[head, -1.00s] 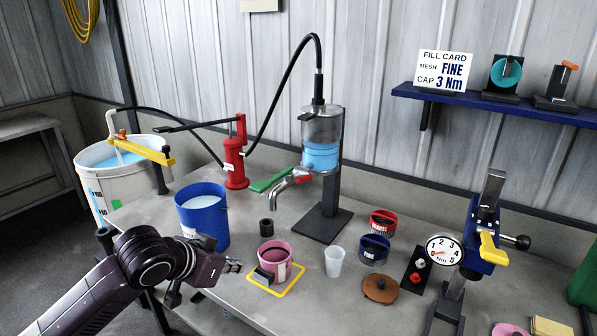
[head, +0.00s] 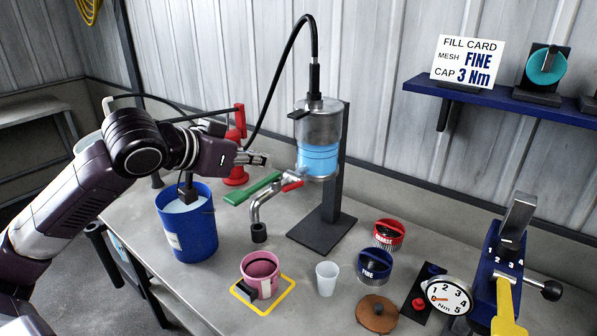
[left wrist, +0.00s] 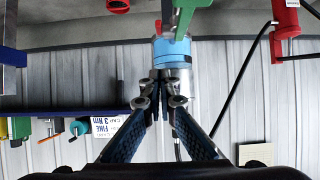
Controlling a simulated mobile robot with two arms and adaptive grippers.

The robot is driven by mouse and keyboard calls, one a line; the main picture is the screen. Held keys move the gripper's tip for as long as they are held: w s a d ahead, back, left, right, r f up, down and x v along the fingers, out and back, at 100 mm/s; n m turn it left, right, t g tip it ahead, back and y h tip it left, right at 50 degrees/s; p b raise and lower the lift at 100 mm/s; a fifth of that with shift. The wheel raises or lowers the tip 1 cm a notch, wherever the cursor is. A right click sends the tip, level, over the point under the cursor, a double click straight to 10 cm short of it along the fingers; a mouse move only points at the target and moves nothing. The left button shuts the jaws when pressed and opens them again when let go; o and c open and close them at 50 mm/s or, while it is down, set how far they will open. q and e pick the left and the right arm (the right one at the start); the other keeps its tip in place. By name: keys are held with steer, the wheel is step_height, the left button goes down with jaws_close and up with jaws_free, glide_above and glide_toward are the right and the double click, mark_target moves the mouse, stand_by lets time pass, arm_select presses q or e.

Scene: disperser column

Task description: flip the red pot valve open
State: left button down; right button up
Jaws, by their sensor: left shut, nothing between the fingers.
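The metal spout (head: 262,195) with a small red lever (head: 292,186) juts from the base of the clear column (head: 318,150), which holds blue liquid. The red lever lies along the spout, close to the column. My left gripper (head: 268,160) is shut and empty, above and left of the lever, with a visible gap between them. In the left wrist view, the shut fingertips (left wrist: 160,75) point at the blue liquid in the column (left wrist: 172,50). My right gripper is not in view.
A green handle (head: 252,189) lies just left of the spout, near the red pump (head: 236,150). A blue bucket (head: 188,232) stands below my left arm.

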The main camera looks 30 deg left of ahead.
arm_select(q)
steer(key=p, duration=0.4)
glide_above(285, 187)
step_height(285, 187, down, 3)
steer(key=shift+s+a+f, duration=0.15)
steer(key=shift+p+x, duration=0.75)
steer(key=shift+x, duration=0.1)
steer(key=shift+s+f, duration=0.2)
steer(key=shift+f, duration=0.5)
steer(key=shift+s+f, duration=0.2)
steer(key=shift+f, duration=0.4)
steer(key=shift+s+f, duration=0.2)
steer(key=shift+f, duration=0.6)
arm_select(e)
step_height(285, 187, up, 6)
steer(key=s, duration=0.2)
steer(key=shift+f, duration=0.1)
